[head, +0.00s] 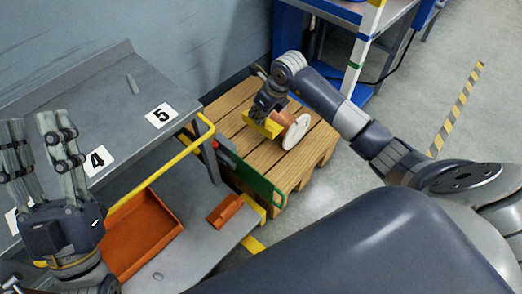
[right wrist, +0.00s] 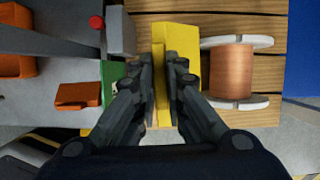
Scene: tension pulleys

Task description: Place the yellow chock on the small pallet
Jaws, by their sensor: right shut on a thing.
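The yellow chock (head: 262,124) is between the fingers of my right gripper (head: 268,104), over the small wooden pallet (head: 232,104). In the right wrist view, my right gripper (right wrist: 167,75) is shut on the yellow chock (right wrist: 174,38), with pallet planks (right wrist: 262,28) behind it. I cannot tell whether the chock touches the planks. My left gripper (head: 35,150) is raised at the far left, its fingers apart and empty.
A copper spool with white flanges (head: 297,131) lies on the pallet, right of the chock; it also shows in the right wrist view (right wrist: 232,72). A grey cart (head: 110,85) with an orange tray (head: 140,235) and an orange block (head: 225,210) stands left. A blue rack (head: 290,40) stands behind.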

